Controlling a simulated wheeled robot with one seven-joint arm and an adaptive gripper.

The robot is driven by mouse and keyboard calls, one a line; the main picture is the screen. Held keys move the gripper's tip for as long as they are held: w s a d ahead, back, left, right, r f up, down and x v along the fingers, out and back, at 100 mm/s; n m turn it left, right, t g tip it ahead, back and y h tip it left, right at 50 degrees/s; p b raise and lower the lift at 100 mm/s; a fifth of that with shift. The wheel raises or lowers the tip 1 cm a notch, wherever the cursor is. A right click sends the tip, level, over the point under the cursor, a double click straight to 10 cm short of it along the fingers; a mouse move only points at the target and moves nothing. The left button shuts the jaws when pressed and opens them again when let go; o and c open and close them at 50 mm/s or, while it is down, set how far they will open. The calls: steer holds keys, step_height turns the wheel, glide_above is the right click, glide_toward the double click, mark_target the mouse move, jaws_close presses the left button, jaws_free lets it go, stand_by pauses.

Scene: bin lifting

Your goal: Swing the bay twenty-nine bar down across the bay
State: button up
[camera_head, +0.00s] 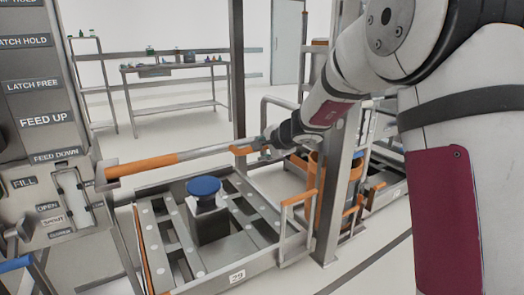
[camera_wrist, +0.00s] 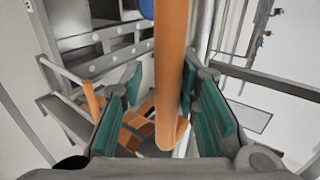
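The bay twenty-nine bar (camera_head: 148,165) runs almost level from the panel at the left to my gripper (camera_head: 268,141), above the bay frame (camera_head: 222,284) labelled 29. It is orange near the panel and grey further along. In the wrist view, an orange bar length (camera_wrist: 170,70) passes between the teal-padded fingers of my gripper (camera_wrist: 160,98). A gap shows between the bar and the left pad; the bar lies close to the right pad, and I cannot tell if they touch. A short orange piece (camera_head: 242,151) shows beside my gripper; its attachment is unclear.
A blue-topped block (camera_head: 204,188) stands inside the bay under the bar. A grey post (camera_head: 334,195) with orange brackets stands just right of the bay. The labelled panel (camera_head: 40,90) borders the left. A bench (camera_head: 175,70) stands behind, with open floor before it.

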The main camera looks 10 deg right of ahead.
steer(key=v, duration=1.2)
steer(key=shift+w+d, duration=0.1)
